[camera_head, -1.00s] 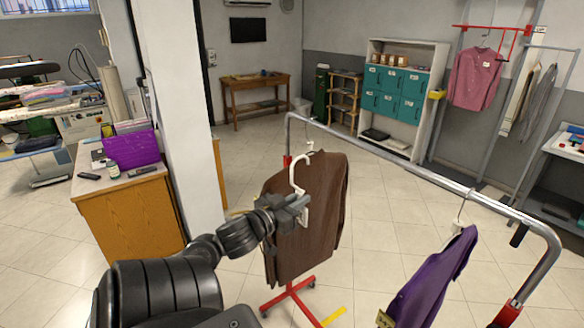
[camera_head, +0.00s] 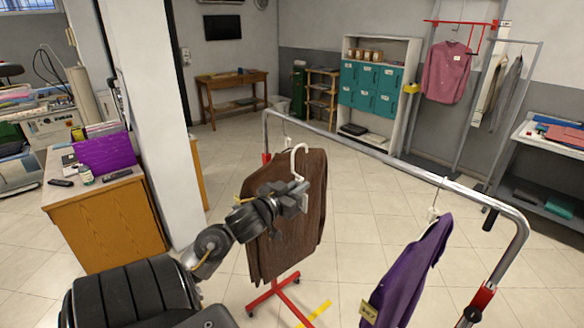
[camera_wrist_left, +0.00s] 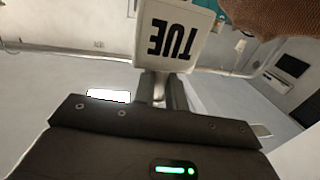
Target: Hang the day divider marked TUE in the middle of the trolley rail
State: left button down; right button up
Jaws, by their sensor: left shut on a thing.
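The TUE day divider is a white tag with a hook. Its hook (camera_head: 301,160) stands upright above my left gripper in the head view. In the left wrist view the divider (camera_wrist_left: 172,38) shows black TUE letters upside down. My left gripper (camera_head: 300,200) is shut on the divider's lower part. The trolley rail (camera_head: 370,157) runs from back left to front right. The hook shows below the rail, in front of the brown garment, and is not on it. My right gripper is not in view.
A brown garment (camera_head: 265,235) hangs towards the rail's far end, close behind my gripper. A purple garment (camera_head: 410,275) with a yellow tag hangs nearer its right end. The rail between them is bare. A wooden counter (camera_head: 105,225) and white pillar (camera_head: 155,110) stand left.

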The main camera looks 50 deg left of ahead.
pick_arm(q)
jog(key=d+b+x, duration=0.1)
jog(key=b+x, duration=0.1)
jog(key=x, duration=0.4)
jog(key=d+b+x, duration=0.1)
jog(key=b+x, duration=0.2)
jog(key=x, duration=0.2)
jog(key=shift+w, duration=0.65)
jog(key=shift+r, duration=0.1)
dwell(0.3)
jog(key=shift+w, duration=0.2)
jog(key=shift+w, duration=0.65)
jog(key=shift+w, duration=0.1)
jog(key=shift+d+b+x, duration=0.15)
jog(key=shift+d+x, duration=0.05)
jog(key=shift+x, duration=0.75)
jog(key=shift+d+b+x, duration=0.15)
jog(key=shift+d+x, duration=0.05)
jog(key=shift+x, duration=0.7)
jog(key=shift+d+b+x, duration=0.15)
jog(key=shift+d+x, duration=0.05)
jog(key=shift+x, duration=0.75)
